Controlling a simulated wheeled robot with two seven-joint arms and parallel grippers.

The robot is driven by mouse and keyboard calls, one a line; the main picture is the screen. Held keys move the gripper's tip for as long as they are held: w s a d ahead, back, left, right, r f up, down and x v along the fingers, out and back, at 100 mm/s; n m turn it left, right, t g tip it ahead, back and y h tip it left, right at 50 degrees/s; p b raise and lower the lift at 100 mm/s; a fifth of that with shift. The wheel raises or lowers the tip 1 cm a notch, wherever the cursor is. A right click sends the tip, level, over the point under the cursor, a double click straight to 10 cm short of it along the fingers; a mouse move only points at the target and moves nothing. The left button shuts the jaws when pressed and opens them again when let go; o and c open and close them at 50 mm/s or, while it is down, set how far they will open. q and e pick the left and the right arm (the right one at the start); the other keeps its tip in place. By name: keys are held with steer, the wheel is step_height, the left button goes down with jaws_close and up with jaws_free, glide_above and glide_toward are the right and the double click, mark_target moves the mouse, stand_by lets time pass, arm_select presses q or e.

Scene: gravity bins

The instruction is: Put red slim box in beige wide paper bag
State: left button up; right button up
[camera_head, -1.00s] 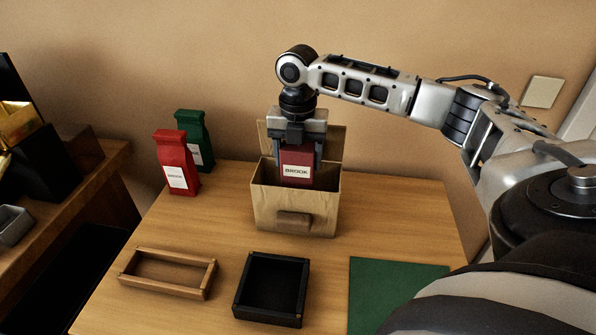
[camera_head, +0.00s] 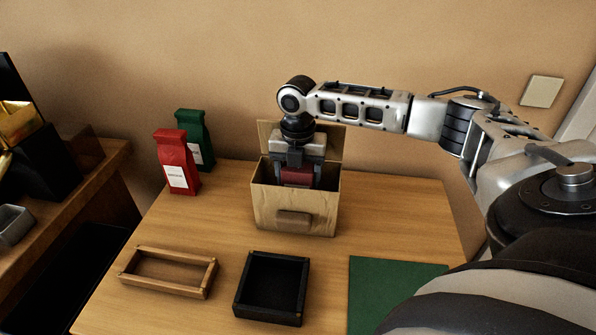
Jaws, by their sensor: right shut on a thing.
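The beige wide paper bag (camera_head: 270,211) stands upright and open on the wooden table, with a tall back flap and a brown patch on its front. My right gripper (camera_head: 297,178) points down into the bag's mouth and is shut on the red slim box (camera_head: 297,176). Only the top of the box shows; its lower part is hidden behind the bag's front wall. I cannot tell whether the box touches the bag's floor. My left gripper is not in view.
A red coffee pouch (camera_head: 177,163) and a green pouch (camera_head: 197,138) stand left of the bag. A wooden tray (camera_head: 165,285), a black tray (camera_head: 271,314) and a green mat (camera_head: 395,285) lie in front. A side shelf (camera_head: 100,175) is at the left.

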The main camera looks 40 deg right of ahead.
steer(key=o, duration=1)
steer(key=shift+o, duration=0.2)
step_height(320, 180, up, 13)
steer(key=shift+b, duration=0.4)
